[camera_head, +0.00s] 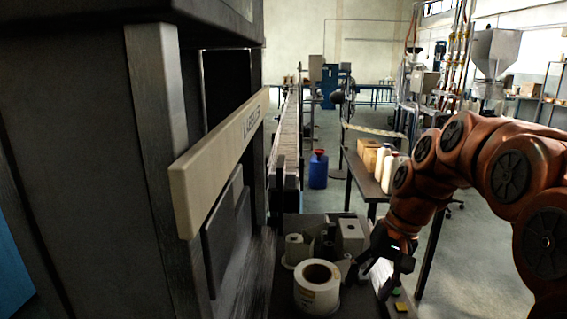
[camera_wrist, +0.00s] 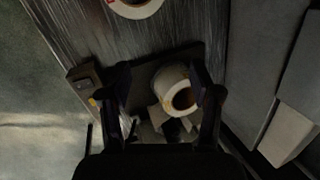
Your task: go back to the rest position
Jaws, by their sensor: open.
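My orange arm comes in from the right in the head view, and my black gripper (camera_head: 385,265) points down beside the labelling machine's small bench. In the wrist view my gripper (camera_wrist: 165,100) shows its two dark fingers spread apart, open. A white roll (camera_wrist: 180,92) appears between the fingers in that view; I cannot tell how far below them it lies. No thing is seen held in the gripper.
A large white label roll (camera_head: 317,287) lies on the dark bench, left of my gripper. The dark labelling machine (camera_head: 80,120) fills the left side. A table (camera_head: 373,196) with bottles (camera_head: 391,172) and boxes (camera_head: 372,155) stands behind the arm. A blue drum (camera_head: 318,170) stands on the floor.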

